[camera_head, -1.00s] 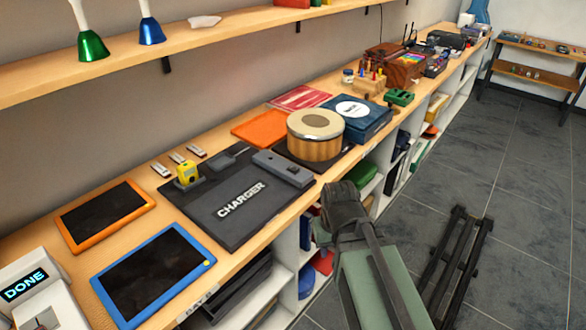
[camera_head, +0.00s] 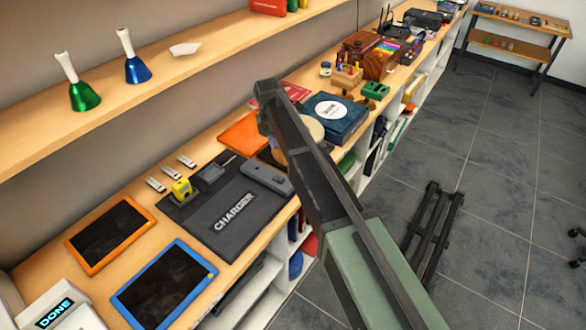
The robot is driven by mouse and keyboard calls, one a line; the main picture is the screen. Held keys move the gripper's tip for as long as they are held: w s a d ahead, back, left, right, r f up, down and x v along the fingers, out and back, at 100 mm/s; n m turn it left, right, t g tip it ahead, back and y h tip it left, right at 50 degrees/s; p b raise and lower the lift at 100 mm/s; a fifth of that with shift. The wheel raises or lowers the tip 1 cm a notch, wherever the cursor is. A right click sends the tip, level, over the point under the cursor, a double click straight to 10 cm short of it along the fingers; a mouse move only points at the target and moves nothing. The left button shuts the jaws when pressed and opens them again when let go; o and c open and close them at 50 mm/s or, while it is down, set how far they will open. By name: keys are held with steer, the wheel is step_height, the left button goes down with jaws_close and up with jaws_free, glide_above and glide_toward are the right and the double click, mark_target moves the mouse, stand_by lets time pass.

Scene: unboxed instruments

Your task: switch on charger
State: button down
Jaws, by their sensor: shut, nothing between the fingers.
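The charger is a flat black board (camera_head: 215,228) lying on the wooden counter, with "CHARGER" in white letters. A grey oblong block (camera_head: 266,179) lies at its far right corner, with a small dark detail on top that is too small to read as on or off. A small yellow device (camera_head: 181,189) stands at the board's far left corner, and a small dark grey pad (camera_head: 209,174) lies beside it. My arm reaches up across the counter to the right of the board. Its far end hides what is below it, and I cannot make out my gripper.
A wooden drum (camera_head: 313,128) is partly hidden behind my arm. A blue box (camera_head: 334,118) stands right of it. Two tablets, orange-framed (camera_head: 109,233) and blue-framed (camera_head: 163,284), lie left of the board. A shelf (camera_head: 185,66) with two bells overhangs the counter.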

mark_target(282, 180)
steer(key=shift+s+a+n, duration=0.1)
steer(key=shift+s+n, duration=0.05)
steer(key=shift+n, duration=0.75)
steer(key=f+b, duration=0.4)
steer(key=d+f+b, duration=0.1)
steer(key=f+b, duration=0.4)
steer(key=s+f+b, duration=0.1)
steer(key=f+b, duration=0.4)
steer(key=shift+d, duration=0.2)
